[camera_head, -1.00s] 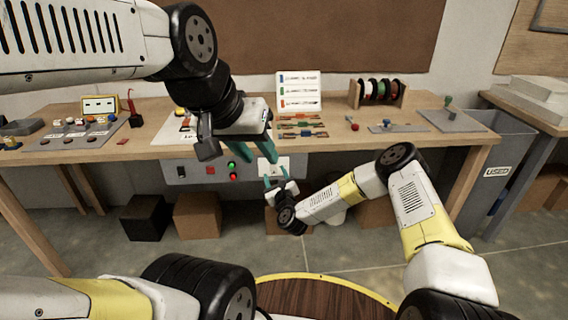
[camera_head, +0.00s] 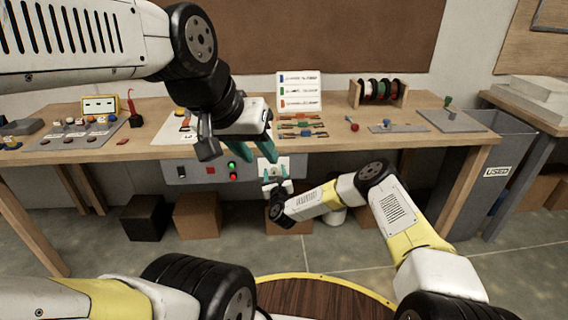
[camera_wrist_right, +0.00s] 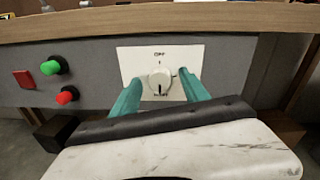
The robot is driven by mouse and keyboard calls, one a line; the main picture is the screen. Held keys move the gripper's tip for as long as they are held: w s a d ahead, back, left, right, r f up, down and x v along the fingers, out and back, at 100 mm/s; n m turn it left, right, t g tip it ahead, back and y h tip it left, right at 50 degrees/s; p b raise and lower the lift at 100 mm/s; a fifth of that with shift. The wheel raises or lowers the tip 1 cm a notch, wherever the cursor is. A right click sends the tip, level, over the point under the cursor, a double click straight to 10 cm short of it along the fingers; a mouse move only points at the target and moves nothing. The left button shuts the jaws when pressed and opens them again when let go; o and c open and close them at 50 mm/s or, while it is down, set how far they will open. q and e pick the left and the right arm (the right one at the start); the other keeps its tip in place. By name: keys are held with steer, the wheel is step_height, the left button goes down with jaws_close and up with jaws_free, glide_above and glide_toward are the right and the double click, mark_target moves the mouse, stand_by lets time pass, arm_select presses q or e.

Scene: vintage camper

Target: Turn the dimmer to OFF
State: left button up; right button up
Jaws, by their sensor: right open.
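The dimmer is a round white knob (camera_wrist_right: 160,81) on a white plate (camera_wrist_right: 132,60) on the grey panel under the workbench. "OFF" is printed above the knob; the small lettering below is unreadable. A dark line on the knob's lower half points down, away from OFF. My right gripper (camera_wrist_right: 160,92) is open, its teal fingers to either side of the knob in the right wrist view; I cannot tell whether they touch it. In the head view my right gripper (camera_head: 273,176) is at the plate (camera_head: 283,164). My left gripper (camera_head: 240,143) is open and empty before the bench edge.
Left of the plate are a green button (camera_wrist_right: 54,65), a red button (camera_wrist_right: 68,95) and a red square switch (camera_wrist_right: 24,79). The bench edge (camera_wrist_right: 200,20) overhangs just above the dimmer. Boxes (camera_head: 197,215) stand on the floor below.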

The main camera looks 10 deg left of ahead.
jaws_close()
